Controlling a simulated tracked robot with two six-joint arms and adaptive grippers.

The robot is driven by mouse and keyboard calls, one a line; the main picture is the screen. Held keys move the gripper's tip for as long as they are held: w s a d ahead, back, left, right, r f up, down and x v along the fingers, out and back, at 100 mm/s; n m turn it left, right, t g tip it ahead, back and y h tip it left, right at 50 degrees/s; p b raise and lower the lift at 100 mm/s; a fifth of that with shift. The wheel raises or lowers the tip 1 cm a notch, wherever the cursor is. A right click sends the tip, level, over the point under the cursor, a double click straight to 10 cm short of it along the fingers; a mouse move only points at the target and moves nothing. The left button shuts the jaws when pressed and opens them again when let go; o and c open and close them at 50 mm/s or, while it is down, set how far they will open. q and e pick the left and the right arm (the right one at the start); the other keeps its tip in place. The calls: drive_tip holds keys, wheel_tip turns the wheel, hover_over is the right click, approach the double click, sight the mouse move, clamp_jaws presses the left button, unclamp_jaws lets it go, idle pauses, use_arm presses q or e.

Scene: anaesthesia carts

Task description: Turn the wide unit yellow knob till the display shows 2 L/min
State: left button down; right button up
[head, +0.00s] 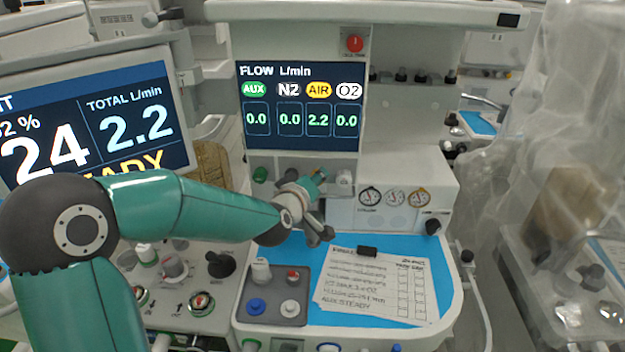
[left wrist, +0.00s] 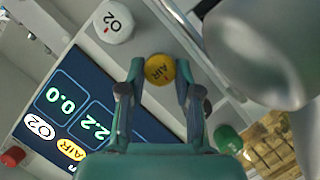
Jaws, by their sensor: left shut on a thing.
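The yellow AIR knob (left wrist: 159,69) is on the front panel under the flow display, between the fingers of my left gripper (left wrist: 160,80). The fingers are shut on it from both sides. In the head view my left gripper (head: 318,180) reaches the panel and mostly hides this knob. The flow display (head: 303,105) reads AIR 2.2, with AUX, N2 and O2 at 0.0. It shows partly in the left wrist view (left wrist: 75,105), also with 2.2 for AIR. My right gripper is not in view.
The white O2 knob (left wrist: 112,23) sits beside the AIR knob, and a green knob (left wrist: 228,138) is on the other side. A left screen (head: 90,120) shows TOTAL 2.2 L/min. A paper checklist (head: 375,285) lies on the blue work surface (head: 435,275) below. Gauges (head: 395,198) stand right of the knobs.

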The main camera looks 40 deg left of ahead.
use_arm(q)
drive_tip(key=shift+f+m+g+y+p, duration=0.1)
drive_tip(key=shift+m+g+y+p, duration=0.2)
drive_tip(key=shift+m+p, duration=0.35)
drive_tip(key=c, duration=0.8)
unclamp_jaws()
